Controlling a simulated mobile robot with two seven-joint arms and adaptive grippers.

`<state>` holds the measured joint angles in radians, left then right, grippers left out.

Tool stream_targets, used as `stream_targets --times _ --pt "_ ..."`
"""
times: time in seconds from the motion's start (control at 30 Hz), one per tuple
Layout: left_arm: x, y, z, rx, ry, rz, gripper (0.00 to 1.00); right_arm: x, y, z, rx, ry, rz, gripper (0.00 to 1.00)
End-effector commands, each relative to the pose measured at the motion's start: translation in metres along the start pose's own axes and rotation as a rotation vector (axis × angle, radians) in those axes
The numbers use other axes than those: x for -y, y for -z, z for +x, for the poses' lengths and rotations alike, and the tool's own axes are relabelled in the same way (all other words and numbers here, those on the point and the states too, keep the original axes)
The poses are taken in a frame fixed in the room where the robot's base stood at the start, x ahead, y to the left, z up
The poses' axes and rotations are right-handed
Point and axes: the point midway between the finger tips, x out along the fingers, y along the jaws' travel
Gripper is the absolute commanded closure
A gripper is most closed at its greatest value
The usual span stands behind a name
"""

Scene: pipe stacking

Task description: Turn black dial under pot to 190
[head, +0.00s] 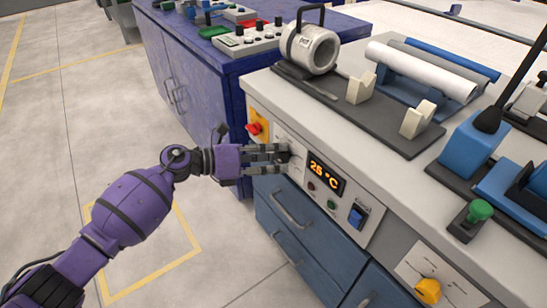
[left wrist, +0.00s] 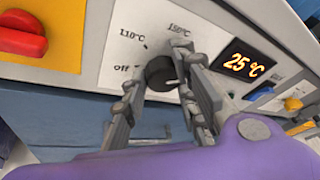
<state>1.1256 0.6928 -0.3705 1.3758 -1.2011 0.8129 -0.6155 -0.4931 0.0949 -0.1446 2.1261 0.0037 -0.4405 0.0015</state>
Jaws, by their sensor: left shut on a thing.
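The black dial (left wrist: 160,73) sits on a white plate marked Off, 110°C and 150°C in the left wrist view. A small white mark shows at its right side; I cannot tell exactly which setting it points to. My left gripper (head: 280,158) reaches the front panel from the left, with its fingers closed around the dial; it also shows in the left wrist view (left wrist: 160,83). The fingers partly hide the dial in the head view. The orange display (head: 326,173) reads 25 °C. A white cylindrical pot (head: 312,50) with a black handle rests on the counter above. My right gripper is out of view.
A red knob on a yellow base (head: 256,127) is left of the dial. A blue switch (head: 357,216) and a yellow knob (head: 428,290) are to the right. Blue drawers (head: 290,215) lie below. Open floor (head: 90,100) extends left.

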Motion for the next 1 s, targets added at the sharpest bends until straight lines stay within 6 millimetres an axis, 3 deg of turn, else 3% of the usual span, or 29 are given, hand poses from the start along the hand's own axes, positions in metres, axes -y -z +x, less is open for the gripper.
stream_targets --times 0.03,0.5,0.53,0.6,1.0 --pt "-0.0072 -0.0047 -0.0039 0.012 -0.016 -0.004 0.99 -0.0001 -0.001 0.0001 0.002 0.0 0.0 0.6" --pt "-0.0076 -0.0036 -0.004 0.012 -0.013 -0.015 0.99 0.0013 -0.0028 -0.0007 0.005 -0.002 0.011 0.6" --pt "-0.0076 -0.0036 -0.0041 0.012 -0.013 -0.015 0.69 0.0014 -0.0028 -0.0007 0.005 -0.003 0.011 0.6" --pt "-0.0075 -0.0034 -0.004 0.012 -0.013 -0.015 0.61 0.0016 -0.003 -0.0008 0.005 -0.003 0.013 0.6" --pt "-0.0037 -0.0025 -0.0019 0.009 -0.004 -0.015 0.61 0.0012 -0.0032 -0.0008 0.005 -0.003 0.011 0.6"
